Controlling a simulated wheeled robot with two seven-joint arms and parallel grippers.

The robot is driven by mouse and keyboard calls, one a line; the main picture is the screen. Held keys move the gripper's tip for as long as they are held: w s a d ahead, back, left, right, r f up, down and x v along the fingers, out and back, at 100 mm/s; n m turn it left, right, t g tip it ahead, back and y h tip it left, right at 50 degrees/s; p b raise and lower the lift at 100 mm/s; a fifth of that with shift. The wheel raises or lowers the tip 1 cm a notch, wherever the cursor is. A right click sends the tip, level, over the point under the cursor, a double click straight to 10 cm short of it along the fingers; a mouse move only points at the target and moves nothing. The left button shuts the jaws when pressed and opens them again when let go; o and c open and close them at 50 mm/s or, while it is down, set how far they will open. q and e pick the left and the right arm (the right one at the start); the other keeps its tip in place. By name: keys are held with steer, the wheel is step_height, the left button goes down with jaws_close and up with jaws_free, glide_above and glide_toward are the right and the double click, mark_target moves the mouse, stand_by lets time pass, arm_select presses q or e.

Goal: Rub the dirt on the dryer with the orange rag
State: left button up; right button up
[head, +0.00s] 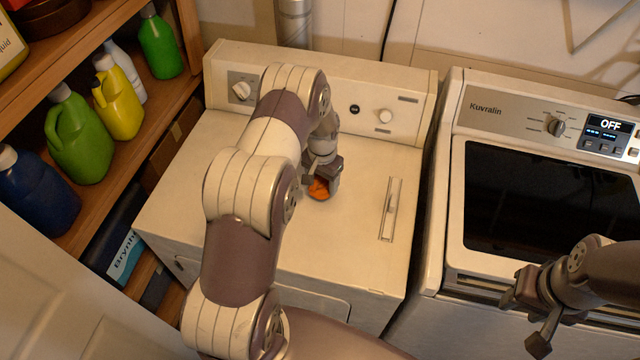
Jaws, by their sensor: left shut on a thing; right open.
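The white dryer (345,255) stands in the middle, with a control panel and knobs along its back edge. My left gripper (326,185) is low over the dryer top, near its middle, and shut on the orange rag (318,189). The rag is bunched below the fingers at the dryer surface; whether it touches cannot be told for sure. A dark patch shows around the rag, which may be dirt or shadow. My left arm hides much of the dryer's left half. My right gripper (526,316) is open and empty in front of the right-hand machine.
A second machine (455,200) with a dark glass lid and a display reading OFF stands at the right, past a narrow gap. A wooden shelf (95,200) with several bottles is close on the left. The dryer top's right side is clear around a light handle strip (391,209).

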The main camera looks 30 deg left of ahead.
mark_target(322, 184)
arm_select(q)
steer(key=shift+d+r+p, duration=0.1)
steer(key=shift+r+p, duration=0.35)
steer(key=shift+r, duration=0.4)
steer(key=shift+s+r+p, duration=0.2)
steer(key=shift+r+p, duration=0.5)
steer(key=shift+r, duration=0.5)
steer(key=shift+w+r+p, duration=0.1)
steer(key=shift+r+p, duration=0.3)
steer(key=shift+r, duration=0.25)
